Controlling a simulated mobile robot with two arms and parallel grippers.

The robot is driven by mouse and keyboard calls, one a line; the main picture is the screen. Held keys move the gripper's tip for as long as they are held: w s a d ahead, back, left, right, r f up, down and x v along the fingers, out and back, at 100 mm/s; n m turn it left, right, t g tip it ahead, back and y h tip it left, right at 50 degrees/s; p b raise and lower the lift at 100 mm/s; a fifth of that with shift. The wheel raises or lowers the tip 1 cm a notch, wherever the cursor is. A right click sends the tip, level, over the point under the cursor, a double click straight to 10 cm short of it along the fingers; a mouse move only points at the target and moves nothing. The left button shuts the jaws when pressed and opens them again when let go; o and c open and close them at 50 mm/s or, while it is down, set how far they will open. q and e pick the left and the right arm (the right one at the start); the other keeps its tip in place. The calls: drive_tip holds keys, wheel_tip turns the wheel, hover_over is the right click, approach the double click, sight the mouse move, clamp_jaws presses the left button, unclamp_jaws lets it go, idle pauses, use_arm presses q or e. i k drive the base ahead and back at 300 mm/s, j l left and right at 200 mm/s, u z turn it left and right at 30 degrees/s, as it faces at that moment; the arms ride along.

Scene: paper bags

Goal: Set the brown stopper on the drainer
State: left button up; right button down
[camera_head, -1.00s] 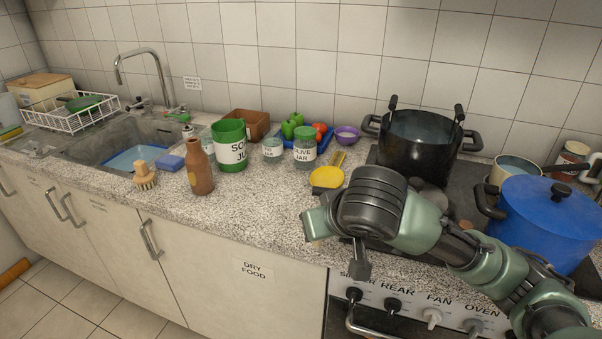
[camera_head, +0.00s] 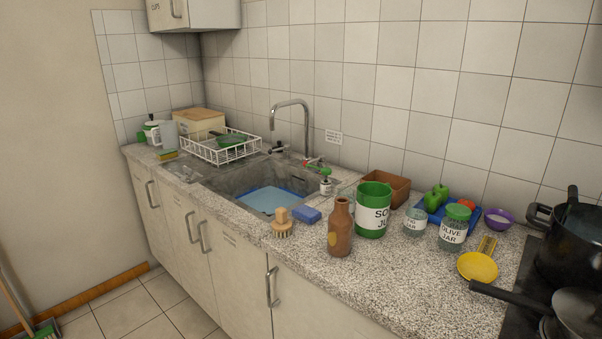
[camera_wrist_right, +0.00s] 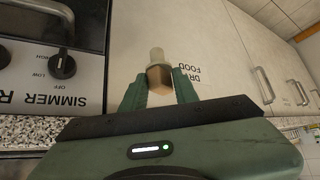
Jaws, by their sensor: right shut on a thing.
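My right gripper (camera_wrist_right: 159,84) is shut on the brown stopper (camera_wrist_right: 159,77) in the right wrist view. The stopper has a brown body and a paler, narrower end that points away from the gripper. The gripper is in front of the cabinet fronts, beside the oven knobs. The drainer, a white wire rack (camera_head: 219,152), stands at the far left of the counter beyond the sink in the head view. A green pan-like item (camera_head: 231,140) lies in it. Neither gripper shows in the head view, and my left gripper is in no view.
A sink (camera_head: 268,189) lies in front of the rack. A brown bottle (camera_head: 340,230), a brush (camera_head: 282,223), a blue sponge (camera_head: 307,214) and a green-and-white jug (camera_head: 373,212) stand right of it. A wooden box (camera_head: 198,121) is behind the rack. The floor before the cabinets looks clear.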

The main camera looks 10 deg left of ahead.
sight(182, 164)
drive_tip(key=i+j, duration=0.15)
drive_tip(key=j, duration=0.25)
drive_tip(key=i+j+z, duration=0.1)
drive_tip(key=j, duration=0.25)
drive_tip(key=i+j, duration=0.25)
drive_tip(key=j, duration=0.15)
drive_tip(key=i+j+z, duration=0.1)
drive_tip(key=j, duration=0.3)
drive_tip(key=i+j, duration=0.2)
drive_tip(key=j, duration=0.2)
drive_tip(key=i+j+z, duration=0.1)
drive_tip(key=j, duration=0.3)
drive_tip(key=i+j+z, duration=0.1)
drive_tip(key=j, duration=0.35)
drive_tip(key=i, duration=0.1)
